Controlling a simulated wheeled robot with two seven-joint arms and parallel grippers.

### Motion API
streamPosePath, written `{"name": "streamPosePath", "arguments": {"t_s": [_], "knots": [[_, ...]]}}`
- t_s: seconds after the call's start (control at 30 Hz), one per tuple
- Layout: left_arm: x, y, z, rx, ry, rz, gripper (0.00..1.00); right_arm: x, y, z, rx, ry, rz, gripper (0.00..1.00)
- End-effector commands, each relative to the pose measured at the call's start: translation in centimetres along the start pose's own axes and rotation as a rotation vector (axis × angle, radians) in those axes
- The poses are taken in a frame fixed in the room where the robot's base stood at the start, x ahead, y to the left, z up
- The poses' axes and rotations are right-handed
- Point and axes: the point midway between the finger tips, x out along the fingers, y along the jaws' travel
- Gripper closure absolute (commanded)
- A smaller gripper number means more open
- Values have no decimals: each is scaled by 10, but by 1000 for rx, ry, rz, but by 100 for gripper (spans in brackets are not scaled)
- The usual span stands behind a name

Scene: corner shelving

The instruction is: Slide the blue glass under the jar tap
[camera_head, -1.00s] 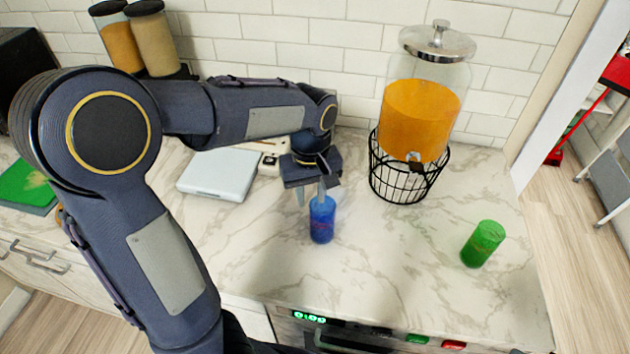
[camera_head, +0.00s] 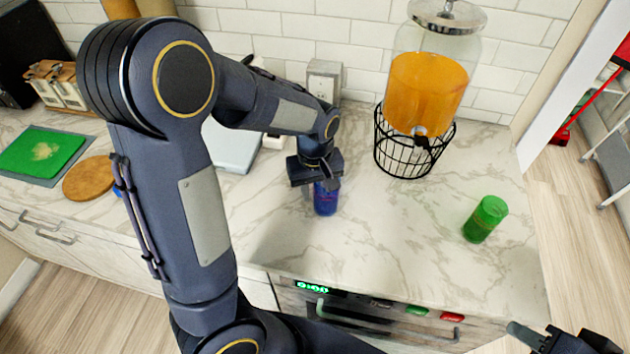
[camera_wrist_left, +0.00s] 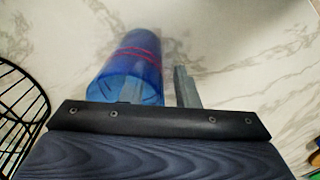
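The blue glass (camera_head: 325,202) stands on the marble counter, left of and nearer than the jar, with its top partly hidden by my left gripper (camera_head: 318,188). In the left wrist view the blue glass (camera_wrist_left: 128,62) overlaps one finger. The other finger stands apart to its right, so my left gripper (camera_wrist_left: 158,88) is open at the glass, not visibly closed on it. The jar (camera_head: 428,90) of orange drink sits in a black wire stand (camera_head: 398,160), with its tap (camera_head: 420,131) at the front. My right gripper (camera_head: 560,340) is partly in view at the lower right corner; its opening is unclear.
A green glass (camera_head: 485,219) stands to the right on the counter. A white flat box (camera_head: 232,148) lies behind my left arm. Bare counter lies between the blue glass and the stand. The counter's front edge is above an oven panel (camera_head: 380,303).

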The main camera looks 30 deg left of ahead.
Motion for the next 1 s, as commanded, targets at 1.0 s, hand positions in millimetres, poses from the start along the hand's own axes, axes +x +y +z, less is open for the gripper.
{"name": "streamPosePath", "arguments": {"t_s": [1.0], "knots": [[0,0,-2,2,0,0,100,0,0,0,0,0,0,64]]}}
